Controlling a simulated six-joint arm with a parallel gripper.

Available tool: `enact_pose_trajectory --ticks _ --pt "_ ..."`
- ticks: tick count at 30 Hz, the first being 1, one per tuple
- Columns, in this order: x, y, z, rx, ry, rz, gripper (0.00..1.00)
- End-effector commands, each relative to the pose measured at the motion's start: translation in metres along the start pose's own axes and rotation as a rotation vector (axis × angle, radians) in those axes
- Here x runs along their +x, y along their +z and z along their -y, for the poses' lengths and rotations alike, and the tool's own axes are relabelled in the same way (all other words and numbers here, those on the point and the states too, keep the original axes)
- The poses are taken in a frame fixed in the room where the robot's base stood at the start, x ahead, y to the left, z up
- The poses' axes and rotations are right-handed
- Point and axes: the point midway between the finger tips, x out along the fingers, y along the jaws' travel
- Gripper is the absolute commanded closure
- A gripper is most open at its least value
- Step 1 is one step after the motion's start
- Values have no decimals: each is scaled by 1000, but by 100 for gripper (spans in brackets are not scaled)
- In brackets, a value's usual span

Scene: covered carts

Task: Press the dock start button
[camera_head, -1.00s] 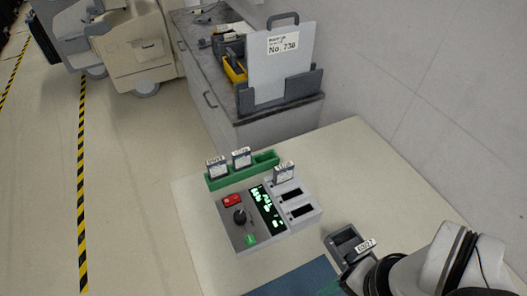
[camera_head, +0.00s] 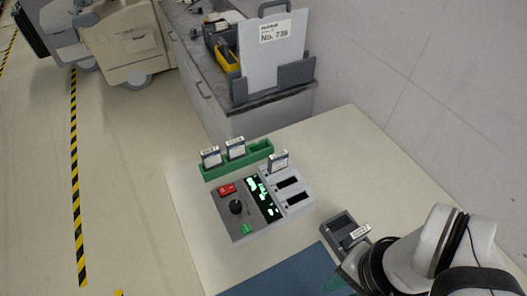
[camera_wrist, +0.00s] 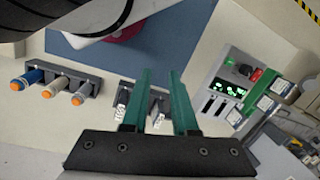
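The dock (camera_head: 231,213) is a grey panel on the pale table, with a red switch (camera_head: 227,188), a black knob (camera_head: 236,206), a lit green display and a small green button (camera_head: 246,229) at its near edge. One labelled cartridge (camera_head: 278,161) stands in the rear slot of its slot block; two slots look empty. In the wrist view the dock (camera_wrist: 222,91) lies to the right, with the green button (camera_wrist: 229,62) at its upper end. My gripper (camera_wrist: 159,74) has two green fingers apart, with nothing held between them. It is off to the dock's side, not touching it.
A green rack (camera_head: 208,172) with two cartridges stands behind the dock. A dark holder (camera_head: 340,225) with a labelled cartridge is right of it. A blue mat (camera_head: 285,279) lies in front. The wrist view shows a rack with several orange-tipped cylinders (camera_wrist: 78,99).

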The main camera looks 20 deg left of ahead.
Motion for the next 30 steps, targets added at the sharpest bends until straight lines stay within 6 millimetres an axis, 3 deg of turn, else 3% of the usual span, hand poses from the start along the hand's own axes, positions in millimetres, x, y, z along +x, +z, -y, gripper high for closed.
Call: enact_pose_trajectory --ticks 1,4,30 --pt "0 0 0 0 0 0 84" --pt "0 0 0 0 0 0 100" --pt "0 0 0 0 0 0 100"
